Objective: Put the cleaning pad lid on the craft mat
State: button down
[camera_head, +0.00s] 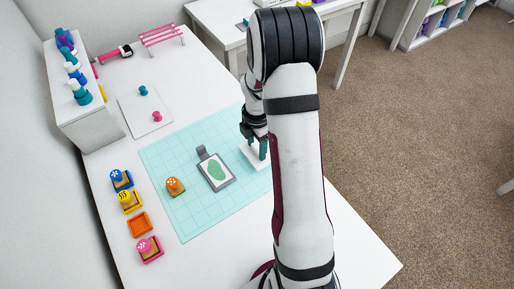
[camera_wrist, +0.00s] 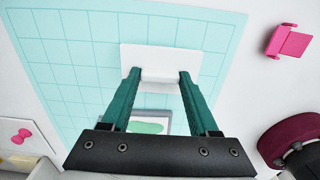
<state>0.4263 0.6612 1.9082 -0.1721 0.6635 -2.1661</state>
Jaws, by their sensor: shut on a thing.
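A white, box-like piece, which looks like the cleaning pad lid (camera_wrist: 160,58), is between the fingertips of my gripper (camera_wrist: 160,78). My gripper is shut on it, with one dark green finger at each side. In the head view the white lid (camera_head: 256,158) shows below my gripper (camera_head: 256,148), partly hidden by my arm. It is over the right part of the light teal craft mat (camera_head: 165,155). I cannot tell whether it touches the mat. The mat's grid also shows around the lid in the wrist view (camera_wrist: 60,60).
A grey tile with a green shape (camera_head: 215,170) lies on the mat left of my gripper, near an orange stamp (camera_head: 175,186). Several coloured stamps and trays line the table's left edge. A pink piece (camera_wrist: 288,42) stands off the mat. A white shelf (camera_head: 85,118) is at back left.

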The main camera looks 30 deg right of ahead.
aim_at(257, 149)
jog(key=shift+f, duration=0.85)
jog(key=shift+f, duration=0.1)
jog(key=shift+c, duration=0.7)
grip_release()
notch_tip(257, 149, up, 12)
jog(key=s+a+r+m, duration=0.7)
jog(key=a+m, duration=0.2)
jog(key=a, duration=0.1)
jog(key=s+a+m+y, duration=0.1)
jog(key=s+a+m, duration=0.3)
jog(key=s+m, duration=0.3)
jog(key=s+a+r+m, duration=0.1)
jog(key=s+a+m, duration=0.4)
jog(key=s+m, duration=0.2)
jog(key=shift+s+a+r+m+y, duration=0.2)
jog(key=shift+s+m+y, duration=0.15)
jog(key=shift+s, duration=0.25)
